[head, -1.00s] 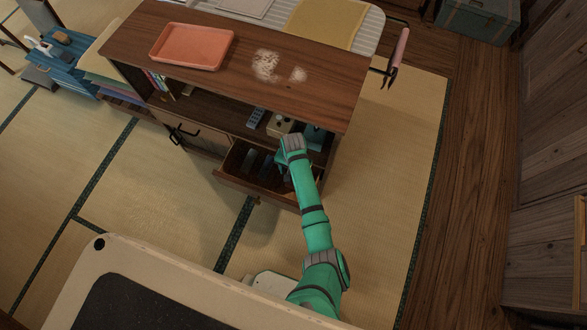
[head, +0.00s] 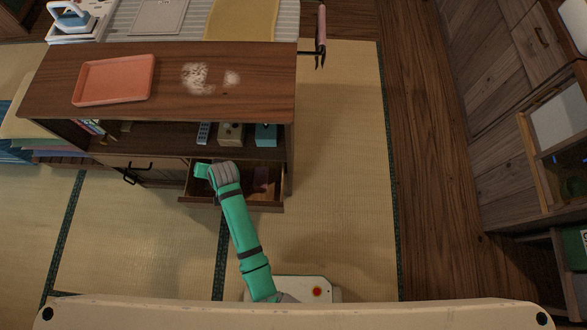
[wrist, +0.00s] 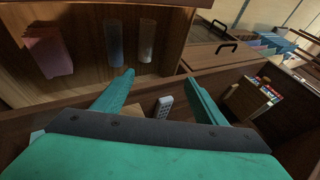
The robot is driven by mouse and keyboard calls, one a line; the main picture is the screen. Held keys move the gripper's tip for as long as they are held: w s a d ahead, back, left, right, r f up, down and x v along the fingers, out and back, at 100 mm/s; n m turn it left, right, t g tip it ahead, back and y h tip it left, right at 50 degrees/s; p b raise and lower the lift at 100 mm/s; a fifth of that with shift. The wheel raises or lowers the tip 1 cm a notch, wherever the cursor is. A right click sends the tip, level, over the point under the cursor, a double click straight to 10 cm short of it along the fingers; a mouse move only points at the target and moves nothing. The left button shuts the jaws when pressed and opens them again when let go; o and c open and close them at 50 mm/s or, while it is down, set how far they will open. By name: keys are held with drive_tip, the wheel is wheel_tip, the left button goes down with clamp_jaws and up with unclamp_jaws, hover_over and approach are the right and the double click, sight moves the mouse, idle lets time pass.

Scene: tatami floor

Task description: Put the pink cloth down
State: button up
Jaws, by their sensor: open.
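The pink cloth (wrist: 47,52) lies in the open drawer (wrist: 85,85), at the left of the wrist view. It also shows in the head view as a pinkish patch (head: 261,181) in the drawer's right part. In the head view my wrist hides part of the drawer, and the fingers are hard to make out.
The cabinet top (head: 170,70) above the drawer holds an orange tray (head: 114,80) and pale powder patches (head: 196,78). The shelf holds a remote (head: 203,133), a beige box (head: 231,134) and a teal box (head: 266,135). Tatami to the right (head: 340,180) is clear.

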drive_tip(key=s+d+r+m+t, duration=0.1)
drive_tip(key=s+r+m+t, duration=0.1)
drive_tip(key=s+r+t, duration=0.3)
drive_tip(key=s+d+r+t+h, duration=0.2)
drive_tip(key=s+d+r, duration=0.2)
drive_tip(key=s+d, duration=0.4)
drive_tip(key=s+d+r+t+h, duration=0.1)
drive_tip(key=s+d+r+h, duration=0.3)
drive_tip(key=d, duration=0.6)
drive_tip(key=s+d+r+n+t, duration=0.3)
drive_tip(key=s+d+r, duration=0.5)
drive_tip(key=d+r, duration=0.3)
drive_tip(key=shift+s+d+r+y, duration=0.3)
drive_tip(key=shift+s+r, duration=0.1)
drive_tip(key=shift+r, duration=0.05)
